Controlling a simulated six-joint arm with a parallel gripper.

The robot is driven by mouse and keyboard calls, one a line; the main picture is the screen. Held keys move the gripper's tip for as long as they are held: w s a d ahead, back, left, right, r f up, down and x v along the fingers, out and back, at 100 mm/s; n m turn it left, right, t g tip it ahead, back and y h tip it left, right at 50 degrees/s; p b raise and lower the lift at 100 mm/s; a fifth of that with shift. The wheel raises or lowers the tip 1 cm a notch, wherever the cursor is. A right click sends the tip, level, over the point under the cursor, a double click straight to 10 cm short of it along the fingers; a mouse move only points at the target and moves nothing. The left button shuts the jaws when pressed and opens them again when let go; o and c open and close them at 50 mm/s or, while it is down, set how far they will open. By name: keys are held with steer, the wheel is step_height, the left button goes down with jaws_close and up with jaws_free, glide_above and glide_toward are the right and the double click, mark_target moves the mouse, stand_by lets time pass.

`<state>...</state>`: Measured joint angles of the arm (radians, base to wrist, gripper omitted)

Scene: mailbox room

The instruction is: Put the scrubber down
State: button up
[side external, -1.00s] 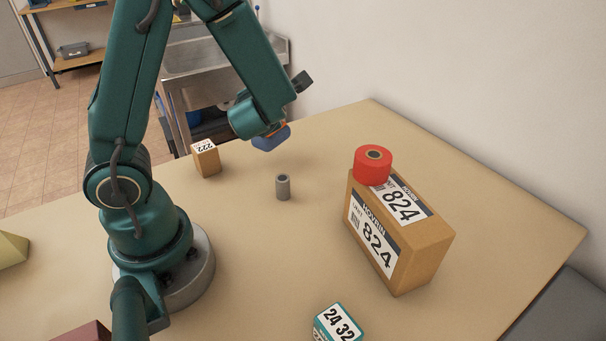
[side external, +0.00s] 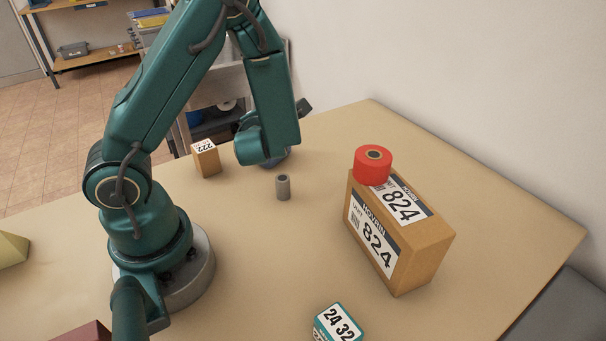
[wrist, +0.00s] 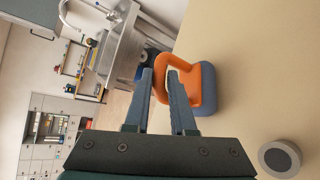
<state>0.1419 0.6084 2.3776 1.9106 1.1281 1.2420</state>
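The scrubber has an orange looped handle and a blue-grey base. In the wrist view the scrubber (wrist: 208,88) is at the fingertips, with part of its handle between the two fingers. My gripper (wrist: 160,80) appears shut on that handle. In the side view the scrubber (side external: 278,161) is mostly hidden behind my wrist, and a bit of its blue base shows low over the table. I cannot tell whether the base touches the tabletop.
A small grey cylinder (side external: 283,187) stands just in front of the scrubber. A small brown box (side external: 206,158) is to its left. A large 824 carton (side external: 400,235) with a red roll (side external: 372,165) on top is at right. A 24 32 box (side external: 338,323) lies at the front.

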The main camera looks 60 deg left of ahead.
steer(key=o, duration=0.3)
